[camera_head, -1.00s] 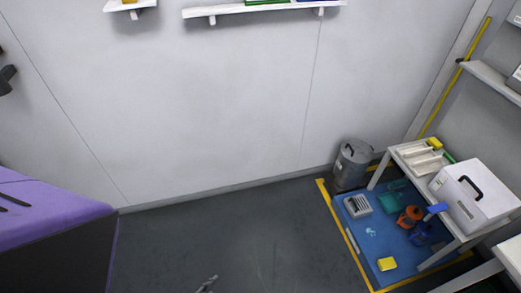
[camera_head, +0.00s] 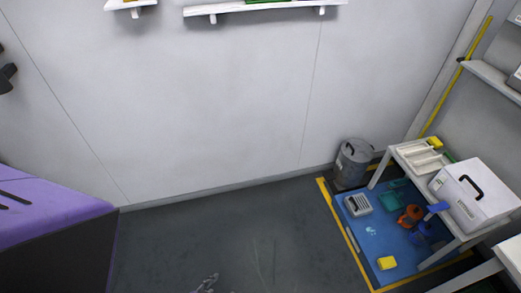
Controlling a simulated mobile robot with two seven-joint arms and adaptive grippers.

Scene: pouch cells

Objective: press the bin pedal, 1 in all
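A grey metal bin (camera_head: 351,164) with a dark handle on its lid stands on the floor against the back wall, right of centre. Its pedal cannot be made out at this size. One gripper of mine (camera_head: 208,282) shows only in part at the bottom edge, left of centre. It is small, and I cannot tell which arm it belongs to or whether it is open. It is far from the bin, with bare floor between them.
A purple-topped block (camera_head: 50,212) is at left. The dark floor (camera_head: 250,235) between is clear.

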